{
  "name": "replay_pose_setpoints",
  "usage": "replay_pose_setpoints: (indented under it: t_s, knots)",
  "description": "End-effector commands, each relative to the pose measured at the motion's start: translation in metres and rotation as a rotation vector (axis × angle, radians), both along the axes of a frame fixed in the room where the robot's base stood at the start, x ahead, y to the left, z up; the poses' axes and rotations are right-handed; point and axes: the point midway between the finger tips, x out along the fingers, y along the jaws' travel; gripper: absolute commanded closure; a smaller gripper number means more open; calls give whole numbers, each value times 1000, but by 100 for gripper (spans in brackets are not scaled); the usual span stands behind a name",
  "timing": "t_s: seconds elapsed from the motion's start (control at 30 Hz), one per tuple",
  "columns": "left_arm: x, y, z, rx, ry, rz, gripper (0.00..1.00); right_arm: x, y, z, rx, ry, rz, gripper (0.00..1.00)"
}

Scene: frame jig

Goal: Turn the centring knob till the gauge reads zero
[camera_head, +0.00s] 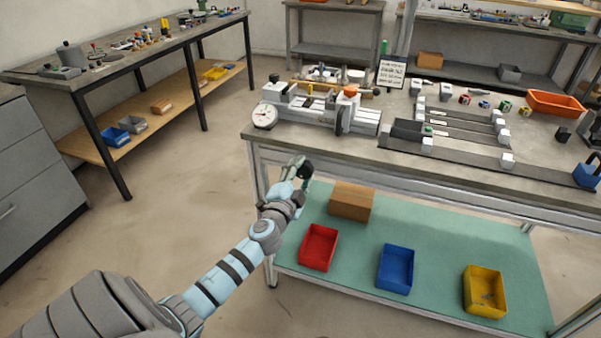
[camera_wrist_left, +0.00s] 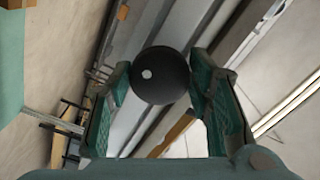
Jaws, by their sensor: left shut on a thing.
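A round black knob (camera_wrist_left: 160,75) with a white dot sits between the two green-padded fingers of my left gripper in the left wrist view. My left gripper (camera_head: 303,169) is shut on it, low in front of the workbench's front edge in the head view, where the fingers largely hide the knob. The round white dial gauge (camera_head: 264,116) is at the left end of the grey jig (camera_head: 311,107) on the bench top. Its needle is too small to read surely. My right gripper is not in view.
The workbench (camera_head: 330,143) carries a sign (camera_head: 391,73), grey rails and an orange bin (camera_head: 555,104). Its lower green shelf (camera_head: 345,262) holds a cardboard box (camera_head: 350,201) and red (camera_head: 319,247), blue (camera_head: 395,269) and yellow (camera_head: 485,291) bins. The floor at left is clear.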

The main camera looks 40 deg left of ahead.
Motion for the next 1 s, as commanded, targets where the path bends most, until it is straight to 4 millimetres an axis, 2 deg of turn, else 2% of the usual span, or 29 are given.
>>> replay_pose_setpoints:
  t_s: [0.6, 1.0]
  knots:
    - [-1, 0, 0, 496, 178, 0, 82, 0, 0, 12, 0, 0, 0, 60]
    - [-1, 1, 0, 630, 225, 0, 82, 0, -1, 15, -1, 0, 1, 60]
